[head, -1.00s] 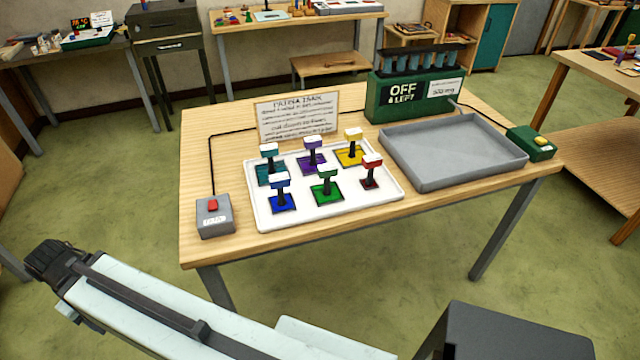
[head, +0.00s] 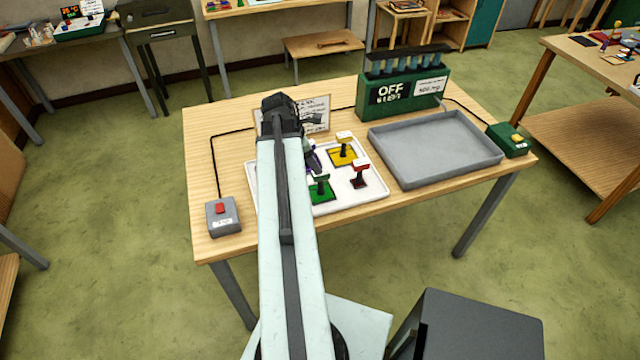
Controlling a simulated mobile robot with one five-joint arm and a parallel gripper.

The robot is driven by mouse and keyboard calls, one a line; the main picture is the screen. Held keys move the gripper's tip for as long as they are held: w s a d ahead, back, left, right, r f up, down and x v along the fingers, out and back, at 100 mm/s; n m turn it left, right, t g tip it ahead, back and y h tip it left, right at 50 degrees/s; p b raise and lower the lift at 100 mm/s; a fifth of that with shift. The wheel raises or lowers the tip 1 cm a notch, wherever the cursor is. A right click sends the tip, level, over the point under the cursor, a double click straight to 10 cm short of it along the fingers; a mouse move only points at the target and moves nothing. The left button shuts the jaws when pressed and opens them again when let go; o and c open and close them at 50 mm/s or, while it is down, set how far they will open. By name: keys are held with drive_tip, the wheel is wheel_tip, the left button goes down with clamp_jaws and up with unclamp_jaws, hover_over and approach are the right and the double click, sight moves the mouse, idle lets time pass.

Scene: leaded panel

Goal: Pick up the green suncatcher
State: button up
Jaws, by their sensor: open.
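The green suncatcher (head: 321,191) is a flat green square with a dark upright stem and a pale-topped green grip. It stands at the front of the white tray (head: 350,199), just right of my arm. My arm reaches over the tray's left part, and my gripper (head: 308,120) is at its far end, in front of the sign. The gripper is open and apart from the green piece, farther back and to its left. Its fingertips are mostly hidden by the wrist.
A yellow suncatcher (head: 342,153) and a red one (head: 360,177) stand right of the green. A purple one (head: 312,158) is partly covered by my arm. The grey tray (head: 435,180) at right is empty. A switch box (head: 222,215) sits front left; a green device (head: 403,98) stands behind.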

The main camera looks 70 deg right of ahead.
sight(321, 183)
drive_tip(key=b+x, duration=0.2)
drive_tip(key=shift+f, duration=0.4)
drive_tip(key=b+x, duration=0.5)
drive_tip(key=shift+d+f, duration=0.1)
drive_tip(key=shift+f, duration=0.05)
clamp_jaws()
idle(1.0)
